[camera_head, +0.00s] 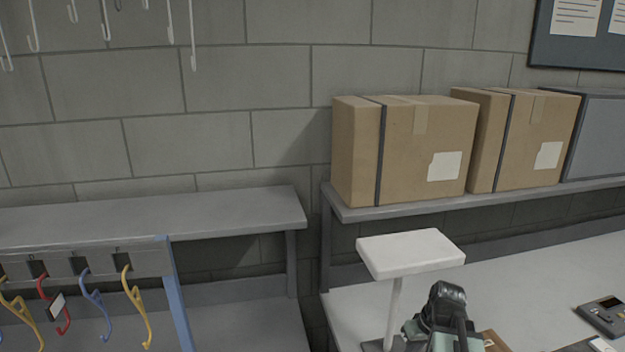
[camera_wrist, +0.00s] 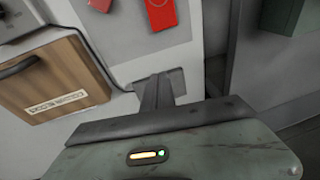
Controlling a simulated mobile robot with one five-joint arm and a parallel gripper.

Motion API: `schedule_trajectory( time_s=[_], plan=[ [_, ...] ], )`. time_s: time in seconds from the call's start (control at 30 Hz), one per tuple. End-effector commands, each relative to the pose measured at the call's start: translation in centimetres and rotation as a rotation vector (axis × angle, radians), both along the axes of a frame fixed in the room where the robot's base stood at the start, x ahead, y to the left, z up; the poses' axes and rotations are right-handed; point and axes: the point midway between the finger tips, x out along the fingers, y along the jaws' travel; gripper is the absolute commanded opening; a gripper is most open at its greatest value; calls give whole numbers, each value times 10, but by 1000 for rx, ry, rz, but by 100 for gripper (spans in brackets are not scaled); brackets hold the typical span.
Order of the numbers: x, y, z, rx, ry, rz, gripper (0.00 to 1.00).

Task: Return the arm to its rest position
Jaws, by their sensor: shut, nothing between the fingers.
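My gripper (camera_wrist: 158,92) shows in the wrist view beyond its green body with a small lit indicator. Its grey fingers are together with nothing between them. The fingers point at a pale surface with a red card or tag (camera_wrist: 161,14) on it. In the head view a green and black part at the bottom, right of centre, looks like part of my arm. The fingers cannot be made out there.
A white-topped stand (camera_head: 412,253) rises from the right bench (camera_head: 520,285). Cardboard boxes (camera_head: 405,150) sit on the shelf above. Coloured hooks (camera_head: 137,305) hang from a rail at lower left. A wooden-faced box (camera_wrist: 55,80) is left in the wrist view.

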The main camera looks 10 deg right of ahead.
Motion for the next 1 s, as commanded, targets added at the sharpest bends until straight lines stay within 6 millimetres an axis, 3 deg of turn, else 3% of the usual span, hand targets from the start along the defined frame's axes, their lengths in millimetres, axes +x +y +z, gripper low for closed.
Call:
schedule_trajectory(
  time_s=[0.03, 0.1, 0.2, 0.4, 1.0],
  plan=[
    [3, 40, -14, -15, 41, 12, 0],
    [3, 82, -21, -41, 89, 1, 0],
    [0, 127, -29, -81, 135, -15, 0],
    [-8, 182, -36, -139, 177, -41, 0],
    [-10, 188, -35, -149, 183, -49, 0]
  ],
)
